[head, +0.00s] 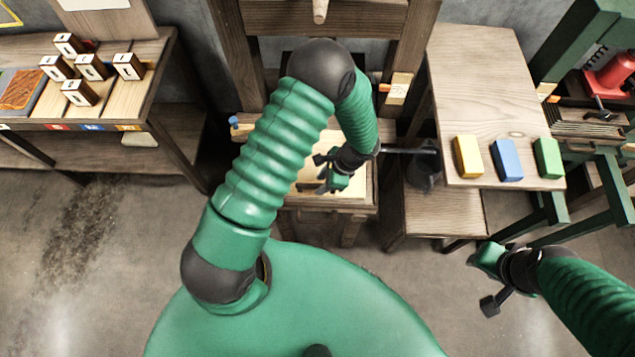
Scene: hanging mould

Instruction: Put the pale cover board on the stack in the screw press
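The screw press (235,45) is a dark wooden frame with two uprights, at the top centre of the head view. A pale board (357,187) lies flat on its low bed, partly hidden by my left arm and hand. I cannot tell what lies under it. My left gripper (317,174) is over the pale board, with its dark fingers apart and nothing visible between them. I cannot tell whether it touches the board. My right gripper (489,283) is at the lower right, away from the press, with its fingers apart and empty.
A table (475,85) at the right bears a yellow block (467,157), a blue block (506,160) and a green block (548,158). A dark pot (423,172) with a handle is beside the press. A bench (125,98) at the left holds several lettered blocks. The front floor is clear.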

